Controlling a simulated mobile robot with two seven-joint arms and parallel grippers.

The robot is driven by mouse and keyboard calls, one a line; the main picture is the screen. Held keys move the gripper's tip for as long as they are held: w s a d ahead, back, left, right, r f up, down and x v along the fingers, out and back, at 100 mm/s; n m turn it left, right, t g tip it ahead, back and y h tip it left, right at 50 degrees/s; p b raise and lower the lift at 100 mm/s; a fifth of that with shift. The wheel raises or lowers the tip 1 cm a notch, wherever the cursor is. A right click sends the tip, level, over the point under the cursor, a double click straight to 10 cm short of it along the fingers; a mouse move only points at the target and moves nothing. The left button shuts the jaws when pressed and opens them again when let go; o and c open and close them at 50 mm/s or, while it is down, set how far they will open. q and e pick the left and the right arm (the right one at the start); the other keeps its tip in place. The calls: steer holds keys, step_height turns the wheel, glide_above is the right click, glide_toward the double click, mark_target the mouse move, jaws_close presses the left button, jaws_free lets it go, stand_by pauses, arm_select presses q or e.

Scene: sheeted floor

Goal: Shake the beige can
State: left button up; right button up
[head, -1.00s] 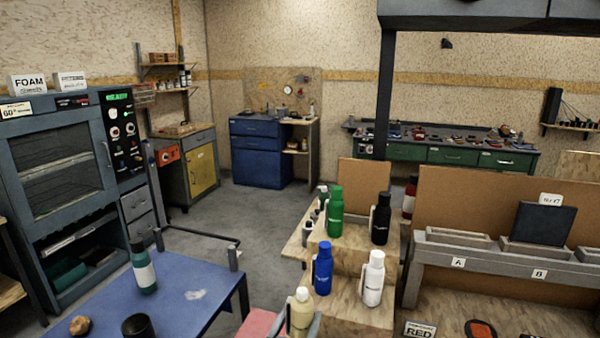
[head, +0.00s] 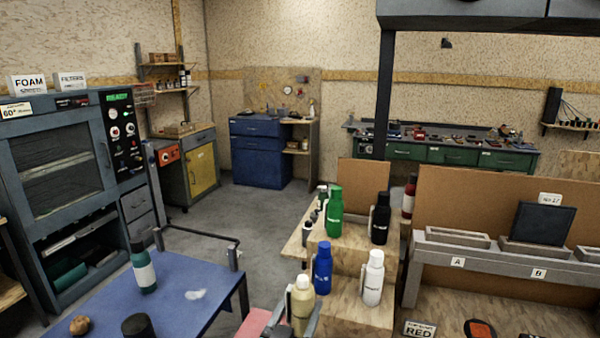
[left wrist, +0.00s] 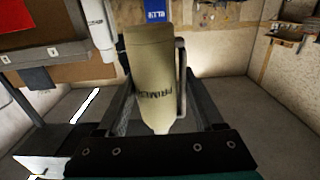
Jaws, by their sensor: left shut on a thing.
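The beige can (head: 302,306), with a pale cap, is at the bottom of the head view, in front of the wooden stepped stand. My left gripper (head: 302,316) is shut on it, with grey fingers on either side. In the left wrist view the beige can (left wrist: 154,75) fills the middle, with dark lettering on its side. It sits between the fingers of the left gripper (left wrist: 158,100). The can's lower end is cut off or hidden in the head view. My right gripper is in neither view.
The stepped stand (head: 345,308) holds a blue bottle (head: 322,270), a white bottle (head: 373,280), a green bottle (head: 334,212) and a black bottle (head: 380,220). A blue table (head: 185,300) at left carries a teal-and-white bottle (head: 143,268) and a dark cup (head: 138,327).

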mark_target(296, 327)
arm_select(q)
step_height(296, 327, down, 3)
steer(key=shift+w+a+f, duration=0.1)
step_height(296, 327, up, 7)
steer(key=shift+r, duration=0.1)
steer(key=shift+f, duration=3.65)
